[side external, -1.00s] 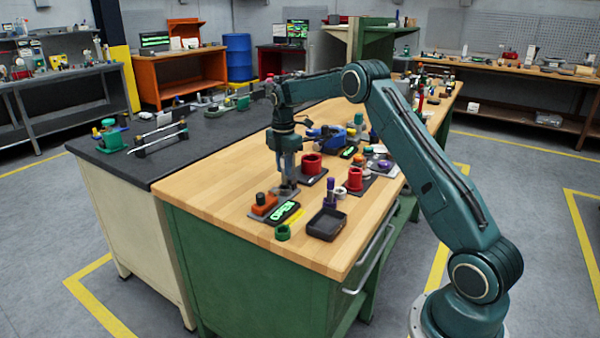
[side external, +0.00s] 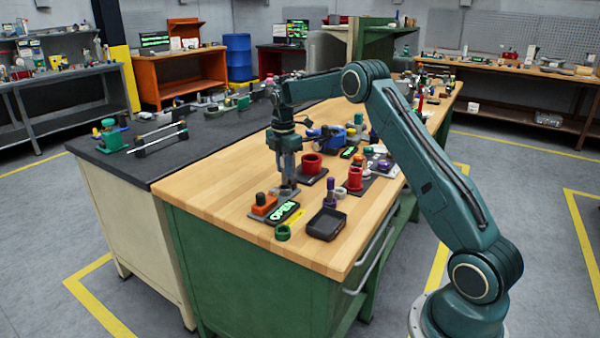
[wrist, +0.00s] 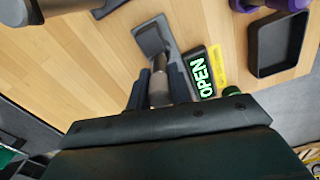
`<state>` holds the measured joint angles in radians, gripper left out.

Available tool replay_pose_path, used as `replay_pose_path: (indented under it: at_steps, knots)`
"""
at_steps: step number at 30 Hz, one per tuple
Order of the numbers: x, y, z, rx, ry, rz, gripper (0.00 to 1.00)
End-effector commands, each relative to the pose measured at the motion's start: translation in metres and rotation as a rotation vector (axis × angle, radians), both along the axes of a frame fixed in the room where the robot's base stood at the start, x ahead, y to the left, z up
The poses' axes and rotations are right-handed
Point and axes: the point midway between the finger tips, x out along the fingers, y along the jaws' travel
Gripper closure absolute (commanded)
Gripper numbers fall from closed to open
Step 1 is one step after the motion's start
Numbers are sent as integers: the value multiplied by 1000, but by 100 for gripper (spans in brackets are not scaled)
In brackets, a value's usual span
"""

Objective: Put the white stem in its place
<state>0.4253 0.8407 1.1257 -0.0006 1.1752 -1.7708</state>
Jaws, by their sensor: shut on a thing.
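My gripper (side external: 288,186) points straight down low over the wooden bench, just behind the orange block. In the wrist view its two dark fingers (wrist: 158,98) are shut on a short cylinder, which I take to be the white stem (wrist: 158,88); it looks grey-beige in the shade. In the side view the stem is too small to make out.
The bench's front left is clear.

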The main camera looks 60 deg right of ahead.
Motion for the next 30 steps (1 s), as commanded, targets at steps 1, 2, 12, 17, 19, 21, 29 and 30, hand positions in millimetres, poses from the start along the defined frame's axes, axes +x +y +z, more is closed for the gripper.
replay_pose_path:
  at_steps: [1,2,12,17,19,21,29,30]
  knots:
    - [0,0,1,0,-1,0,100]
    - [0,0,1,0,-1,0,100]
    - [0,0,-3,0,0,0,100]
    - [0,0,-6,0,-1,0,100]
    - [0,0,-7,0,-1,0,100]
    - [0,0,-8,0,-1,0,100]
    - [0,0,-12,0,0,0,100]
    - [0,0,-13,0,0,0,100]
